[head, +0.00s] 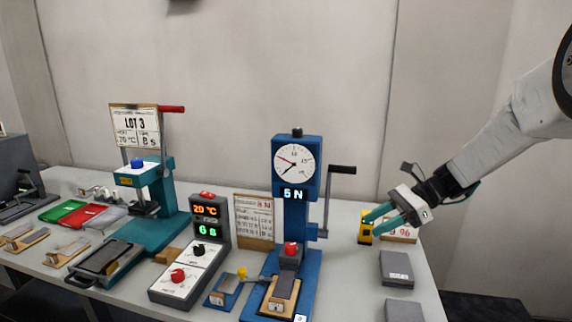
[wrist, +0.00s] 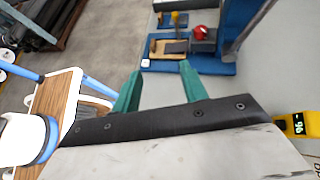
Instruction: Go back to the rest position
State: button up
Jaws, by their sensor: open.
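My gripper (head: 372,219) is at the right of the head view, over the right part of the table, with its teal fingers pointing left. In the wrist view the fingers of my gripper (wrist: 163,72) are apart with nothing between them. A yellow handheld meter (head: 365,227) appears just beside the fingertips in the head view. In the wrist view the yellow meter (wrist: 298,125) is off to the right of the fingers, not between them. No marker of a rest position shows.
A blue press with a dial (head: 297,160) and side crank stands left of my gripper. Grey blocks (head: 396,268) lie on the table below it. A control box (head: 190,270) and teal press (head: 155,225) stand further left. A wooden-topped stool or cart (wrist: 52,100) shows beside the table.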

jog(key=s+d+r+n+t+h, duration=0.1)
jog(key=s+n+h, duration=0.5)
jog(key=s, duration=1)
jog(key=s+d+r+n+t+h, duration=0.1)
jog(key=s+d+r+n+h, duration=0.2)
jog(key=s+n, duration=0.8)
jog(key=shift+s+d+r+n+h, duration=0.3)
jog(key=shift+s+h, duration=1.1)
jog(key=shift+s, duration=1.4)
jog(key=shift+a+r, duration=0.1)
